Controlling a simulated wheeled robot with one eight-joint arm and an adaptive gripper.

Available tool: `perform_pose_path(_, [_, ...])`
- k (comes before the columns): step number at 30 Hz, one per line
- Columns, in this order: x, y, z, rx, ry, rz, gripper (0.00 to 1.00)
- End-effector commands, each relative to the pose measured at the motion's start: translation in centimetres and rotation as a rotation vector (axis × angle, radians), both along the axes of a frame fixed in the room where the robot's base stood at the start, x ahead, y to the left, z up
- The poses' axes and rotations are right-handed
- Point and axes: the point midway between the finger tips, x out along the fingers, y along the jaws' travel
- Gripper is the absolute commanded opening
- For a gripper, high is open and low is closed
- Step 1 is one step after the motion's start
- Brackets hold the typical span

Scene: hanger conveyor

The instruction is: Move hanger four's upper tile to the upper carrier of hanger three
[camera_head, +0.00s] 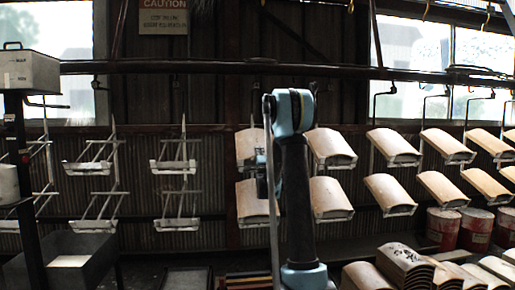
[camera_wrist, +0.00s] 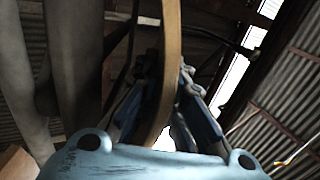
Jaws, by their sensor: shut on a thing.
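My gripper (camera_head: 262,175) is at the hanger just right of the two empty ones, partly hidden by my arm. In the wrist view, a tan curved tile (camera_wrist: 170,75) stands edge-on between the fingers (camera_wrist: 168,105), and they are shut on it. This looks like that hanger's upper tile (camera_head: 248,144), just above the gripper; I cannot tell whether it still touches its carrier. A lower tile (camera_head: 252,202) sits below. The neighbouring hanger to the left has an empty upper carrier (camera_head: 174,167) and an empty lower carrier (camera_head: 177,224).
Another empty hanger (camera_head: 90,168) hangs further left. Hangers with tiles (camera_head: 330,148) continue to the right of my arm. Stacked tiles (camera_head: 404,266) and red drums (camera_head: 443,228) stand low at the right. A dark rack with a grey box (camera_head: 30,72) stands at the left.

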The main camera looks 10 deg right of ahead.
Motion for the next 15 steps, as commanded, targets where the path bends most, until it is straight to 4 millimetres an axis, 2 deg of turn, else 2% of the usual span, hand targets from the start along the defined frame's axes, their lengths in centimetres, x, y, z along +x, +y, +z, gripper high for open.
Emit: perform_pose_path(15, [-0.25, -0.01, 0.58, 0.001, -0.003, 0.000, 0.00])
